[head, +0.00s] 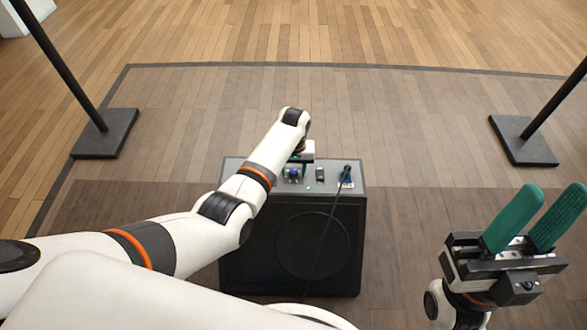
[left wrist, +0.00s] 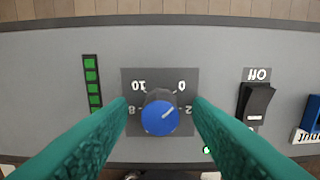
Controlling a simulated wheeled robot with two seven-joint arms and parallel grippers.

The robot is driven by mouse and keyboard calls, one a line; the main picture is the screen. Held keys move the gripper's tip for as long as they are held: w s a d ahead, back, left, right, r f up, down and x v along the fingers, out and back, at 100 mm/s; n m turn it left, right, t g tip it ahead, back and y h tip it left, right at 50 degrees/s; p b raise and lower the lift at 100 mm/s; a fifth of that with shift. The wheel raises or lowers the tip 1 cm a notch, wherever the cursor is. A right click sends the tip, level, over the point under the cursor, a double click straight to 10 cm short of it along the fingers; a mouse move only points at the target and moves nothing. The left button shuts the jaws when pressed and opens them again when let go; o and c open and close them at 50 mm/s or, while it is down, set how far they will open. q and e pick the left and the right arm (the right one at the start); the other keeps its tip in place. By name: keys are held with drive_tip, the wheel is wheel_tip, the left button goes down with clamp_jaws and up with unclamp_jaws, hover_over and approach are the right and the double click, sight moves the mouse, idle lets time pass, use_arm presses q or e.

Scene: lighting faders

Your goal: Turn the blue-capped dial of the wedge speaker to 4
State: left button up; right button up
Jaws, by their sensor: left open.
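The wedge speaker (head: 240,240) is a dark box with a grey top panel. Its blue-capped dial (head: 293,174) sits on that panel and also shows in the left wrist view (left wrist: 160,116). The scale there appears upside down, with 10, 0, 2 and 8 readable; 4 is hidden. A short light mark on the cap lies right of its middle, toward the 0 and 2 side. My left gripper (left wrist: 160,122) is open, its green fingers on either side of the dial with gaps showing. My right gripper (head: 538,219) is open and empty, right of the speaker.
A cable (head: 327,225) hangs from the socket down the speaker's front. Green level lights (left wrist: 92,80) are left. Stand bases (head: 105,134) and (head: 523,141) flank the speaker.

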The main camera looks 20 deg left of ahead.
use_arm(q)
drive_tip(key=c, duration=1)
